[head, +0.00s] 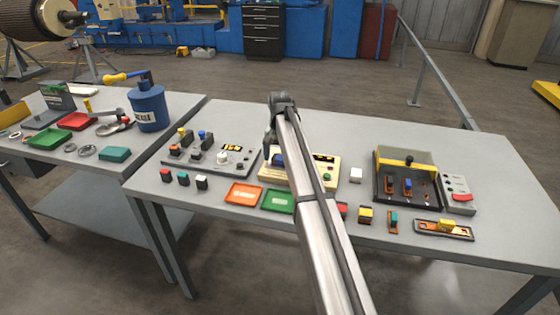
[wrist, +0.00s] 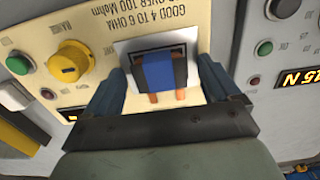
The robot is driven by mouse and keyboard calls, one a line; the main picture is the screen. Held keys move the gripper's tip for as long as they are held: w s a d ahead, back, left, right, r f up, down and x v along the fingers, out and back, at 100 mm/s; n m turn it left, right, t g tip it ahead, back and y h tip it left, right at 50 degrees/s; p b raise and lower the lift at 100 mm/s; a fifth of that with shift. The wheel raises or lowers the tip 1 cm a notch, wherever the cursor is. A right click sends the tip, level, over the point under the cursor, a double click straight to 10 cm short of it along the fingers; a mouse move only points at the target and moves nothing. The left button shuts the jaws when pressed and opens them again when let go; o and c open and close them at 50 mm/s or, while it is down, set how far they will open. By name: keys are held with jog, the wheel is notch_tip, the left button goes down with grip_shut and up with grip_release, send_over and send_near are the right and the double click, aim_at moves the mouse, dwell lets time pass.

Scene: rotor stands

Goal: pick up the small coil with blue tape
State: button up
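The small coil with blue tape (wrist: 159,72) has a dark body, a blue band and copper-coloured ends. In the wrist view it sits on a white pad (wrist: 126,48) on the cream tester (wrist: 40,32). My gripper (wrist: 158,78) is open around the coil, with a finger on its left and right and a visible gap at each side. In the head view, my gripper (head: 270,146) is over the left part of the cream tester (head: 297,185), and a blue patch of the coil (head: 278,160) shows beside it. My arm hides part of the tester.
A grey panel with coils and knobs (head: 238,166) stands left of the tester. Orange (head: 244,194) and green (head: 278,201) trays lie in front. Several coils, including a yellow one (head: 366,214), lie right of my arm. A clear-covered box (head: 390,160) stands further right.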

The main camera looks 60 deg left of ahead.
aim_at(280, 157)
jog(key=c, duration=1.2)
jog(key=shift+r, duration=0.15)
jog(key=shift+r, duration=6.35)
